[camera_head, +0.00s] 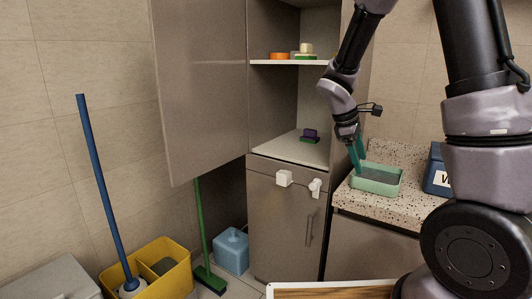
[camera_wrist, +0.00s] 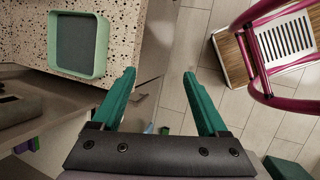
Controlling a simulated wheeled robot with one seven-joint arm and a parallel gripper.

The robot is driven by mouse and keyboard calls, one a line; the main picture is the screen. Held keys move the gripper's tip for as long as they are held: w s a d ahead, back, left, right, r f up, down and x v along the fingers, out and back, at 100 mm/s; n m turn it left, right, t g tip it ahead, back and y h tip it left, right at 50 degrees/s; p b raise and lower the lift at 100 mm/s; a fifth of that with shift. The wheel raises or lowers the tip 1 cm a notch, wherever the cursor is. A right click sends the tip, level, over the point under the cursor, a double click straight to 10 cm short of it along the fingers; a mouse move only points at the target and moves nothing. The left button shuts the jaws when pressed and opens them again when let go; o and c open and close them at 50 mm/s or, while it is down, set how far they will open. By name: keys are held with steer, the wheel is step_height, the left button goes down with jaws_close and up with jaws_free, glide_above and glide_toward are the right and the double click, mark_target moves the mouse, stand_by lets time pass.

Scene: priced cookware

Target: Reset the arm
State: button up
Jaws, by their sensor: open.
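My gripper (camera_head: 357,152) has teal fingers and hangs at the end of my arm, by the front left of the speckled counter. In the wrist view my gripper (camera_wrist: 160,80) is open, with nothing between its fingers and the floor visible below the gap. A green tray (camera_head: 377,179) with a grey inside rests on the counter, close to the fingertips in the head view. In the wrist view the tray (camera_wrist: 103,45) lies to the left of the fingers, apart from them.
A tall cabinet has its upper door (camera_head: 200,90) swung open, with small items on its shelves. A blue box (camera_head: 437,172) stands on the counter at right. A yellow bucket (camera_head: 160,268), a green broom (camera_head: 205,240) and a blue container (camera_head: 232,252) stand on the floor. A pink-handled item (camera_wrist: 268,45) is at right.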

steer(key=s+a+r+m+t+y, duration=0.2)
steer(key=s+r+m+t+y, duration=0.4)
steer(key=s+r+m, duration=1)
step_height(320, 180, up, 4)
steer(key=shift+s+a+f+y, duration=0.1)
steer(key=shift+s+a+y, duration=0.25)
steer(key=shift+s, duration=0.55)
